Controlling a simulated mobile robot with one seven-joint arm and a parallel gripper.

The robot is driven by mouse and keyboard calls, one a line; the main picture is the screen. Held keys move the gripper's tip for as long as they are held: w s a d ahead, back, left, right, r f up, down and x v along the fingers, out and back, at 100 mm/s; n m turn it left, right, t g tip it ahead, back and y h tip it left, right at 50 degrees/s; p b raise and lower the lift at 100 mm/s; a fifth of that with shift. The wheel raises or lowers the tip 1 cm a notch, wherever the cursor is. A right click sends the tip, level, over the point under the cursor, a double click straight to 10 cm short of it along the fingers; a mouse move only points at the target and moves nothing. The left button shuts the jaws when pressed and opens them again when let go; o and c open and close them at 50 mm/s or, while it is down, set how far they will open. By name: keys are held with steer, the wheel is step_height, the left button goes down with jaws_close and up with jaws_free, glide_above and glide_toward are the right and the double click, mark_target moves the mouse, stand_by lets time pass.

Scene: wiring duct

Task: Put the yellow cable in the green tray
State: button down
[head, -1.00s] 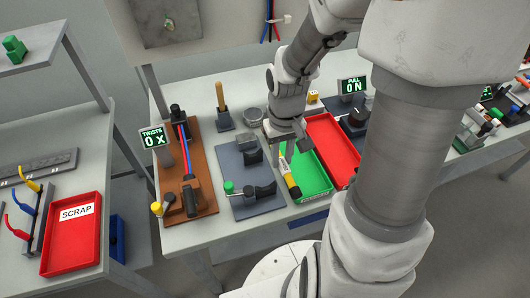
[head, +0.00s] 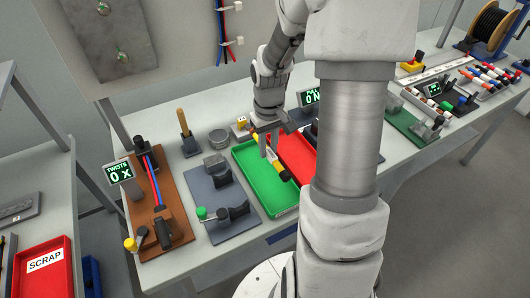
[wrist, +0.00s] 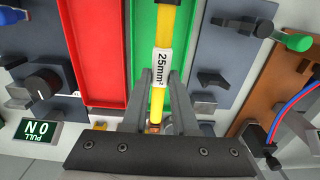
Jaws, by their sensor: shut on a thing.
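The yellow cable (head: 276,162) has a white label and dark ends. In the wrist view the cable (wrist: 158,98) runs lengthwise between the fingers, its label reading 25mm². My gripper (head: 269,150) is shut on the cable; its fingers also show in the wrist view (wrist: 163,85). The green tray (head: 255,176) lies under the gripper and cable. In the wrist view the tray (wrist: 142,60) is behind the cable. I cannot tell whether the cable touches the tray floor.
A red tray (head: 296,150) adjoins the green one on the right. A grey crank fixture (head: 222,190) and a brown board (head: 160,205) with red and blue wires stand to the left. A PULL display (wrist: 38,130) is nearby. A SCRAP tray (head: 45,275) is at the far left.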

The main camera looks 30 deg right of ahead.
mark_target(268, 149)
steer(key=shift+w+f, duration=0.1)
steer(key=shift+f, duration=0.05)
stand_by(0.3)
step_height(268, 149, down, 7)
steer(key=b, duration=0.5)
steer(key=shift+f+b, duration=0.15)
steer(key=shift+b, duration=0.2)
steer(key=c, duration=0.6)
jaws_free()
step_height(268, 149, up, 18)
steer(key=p, duration=0.2)
steer(key=shift+f, duration=0.25)
